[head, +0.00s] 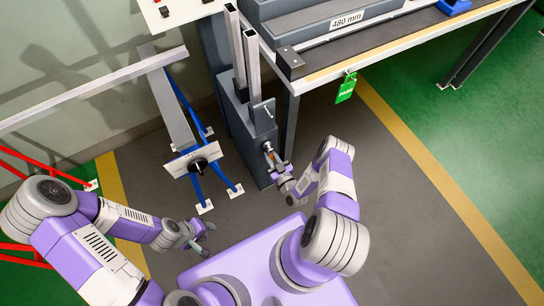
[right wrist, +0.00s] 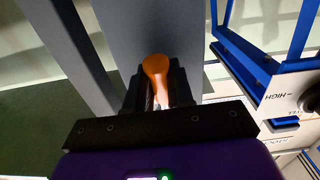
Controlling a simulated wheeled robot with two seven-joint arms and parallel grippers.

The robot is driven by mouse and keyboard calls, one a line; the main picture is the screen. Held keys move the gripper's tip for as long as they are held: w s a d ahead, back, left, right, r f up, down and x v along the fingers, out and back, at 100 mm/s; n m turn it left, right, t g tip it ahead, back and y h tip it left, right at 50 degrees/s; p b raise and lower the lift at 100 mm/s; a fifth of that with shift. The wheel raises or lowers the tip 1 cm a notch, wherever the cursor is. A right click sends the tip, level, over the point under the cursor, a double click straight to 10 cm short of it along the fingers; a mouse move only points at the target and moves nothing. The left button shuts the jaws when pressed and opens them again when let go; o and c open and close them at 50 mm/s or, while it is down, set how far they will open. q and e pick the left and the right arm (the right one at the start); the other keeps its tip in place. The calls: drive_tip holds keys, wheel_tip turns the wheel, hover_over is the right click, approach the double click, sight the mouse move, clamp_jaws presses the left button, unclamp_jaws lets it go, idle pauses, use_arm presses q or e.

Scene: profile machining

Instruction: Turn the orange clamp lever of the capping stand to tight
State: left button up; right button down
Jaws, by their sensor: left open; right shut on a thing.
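The capping stand (head: 244,137) is a tall dark grey box with upright metal profiles in the middle of the head view. Its orange clamp lever (right wrist: 155,66) shows in the right wrist view, its rounded end sticking up between my right fingers. My right gripper (right wrist: 157,88) is shut on the lever; the dark fingers hide the sides of its shaft. In the head view my right gripper (head: 279,168) is small at the stand's front face, and the lever is hard to make out there. My left gripper (head: 207,238) is open and empty, low in the picture, apart from the stand.
A workbench (head: 400,44) with a grey tray marked 480 mm and a hanging green tag (head: 346,88) stands right of the stand. A blue-legged support (head: 192,160) with a white dial plate stands to its left. Grey floor (head: 400,200) is free at the right.

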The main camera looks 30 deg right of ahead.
drive_tip(key=shift+s+d, duration=0.1)
drive_tip(key=c, duration=1.1)
unclamp_jaws()
drive_tip(key=s+p, duration=0.2)
drive_tip(key=s, duration=0.5)
drive_tip(key=shift+s, duration=0.25)
